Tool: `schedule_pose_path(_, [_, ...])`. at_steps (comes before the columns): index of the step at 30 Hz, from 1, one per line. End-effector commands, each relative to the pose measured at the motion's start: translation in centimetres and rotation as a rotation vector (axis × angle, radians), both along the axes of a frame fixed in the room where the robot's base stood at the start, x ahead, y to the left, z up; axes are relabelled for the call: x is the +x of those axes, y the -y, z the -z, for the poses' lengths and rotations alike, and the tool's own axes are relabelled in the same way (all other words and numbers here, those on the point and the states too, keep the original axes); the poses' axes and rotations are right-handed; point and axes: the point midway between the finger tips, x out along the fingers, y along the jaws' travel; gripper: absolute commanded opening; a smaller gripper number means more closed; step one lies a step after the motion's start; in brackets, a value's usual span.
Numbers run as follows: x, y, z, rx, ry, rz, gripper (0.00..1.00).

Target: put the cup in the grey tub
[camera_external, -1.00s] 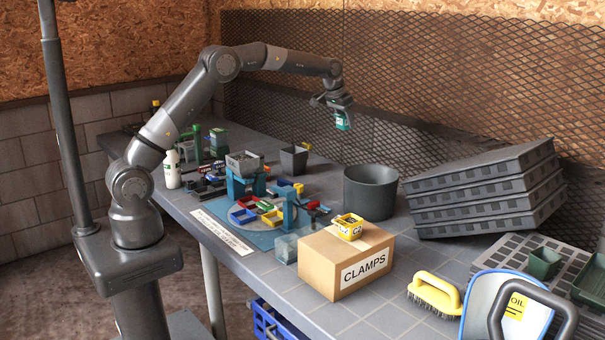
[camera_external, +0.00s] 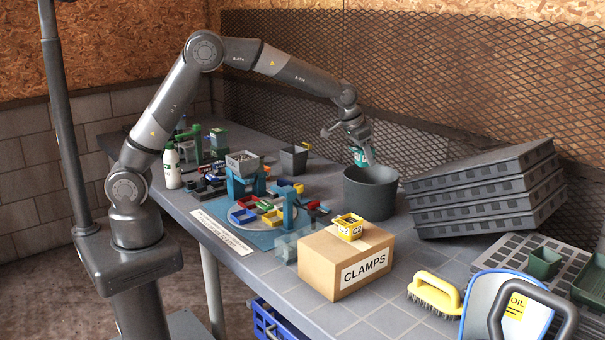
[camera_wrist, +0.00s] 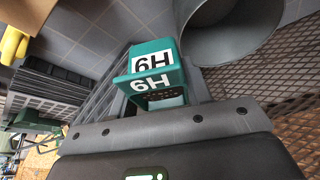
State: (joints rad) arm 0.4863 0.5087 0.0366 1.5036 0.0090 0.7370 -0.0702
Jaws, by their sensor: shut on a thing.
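The cup is a small green container with a white label, marked "H9" or "6H" as it appears upside down, in the wrist view (camera_wrist: 152,57). My gripper (camera_external: 362,152) is shut on the cup (camera_external: 361,158) and holds it in the air. The grey tub (camera_external: 370,196) is a round, dark, open bucket on the table. The cup is at or just above the tub's back left rim in the external view; whether they touch cannot be told. In the wrist view the tub (camera_wrist: 232,40) is at the upper right, beside the cup. The tub's floor is hidden.
A cardboard box marked CLAMPS (camera_external: 330,272) with a yellow cup (camera_external: 349,226) on it stands in front of the tub. Stacked grey trays (camera_external: 485,200) lean to its right. The mixer station (camera_external: 262,215) is to the left. Mesh (camera_external: 430,90) rises behind.

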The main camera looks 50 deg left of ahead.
Motion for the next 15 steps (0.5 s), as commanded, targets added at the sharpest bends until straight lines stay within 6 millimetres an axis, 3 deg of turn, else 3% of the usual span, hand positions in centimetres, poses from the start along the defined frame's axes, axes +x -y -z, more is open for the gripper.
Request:
schedule_pose_path(5, [0.5,-0.5,1.8,0.001,-0.002,-0.001,0.23])
schedule_pose_path(15, [5.8,-5.5,6.3,0.001,-0.003,-0.004,0.23])
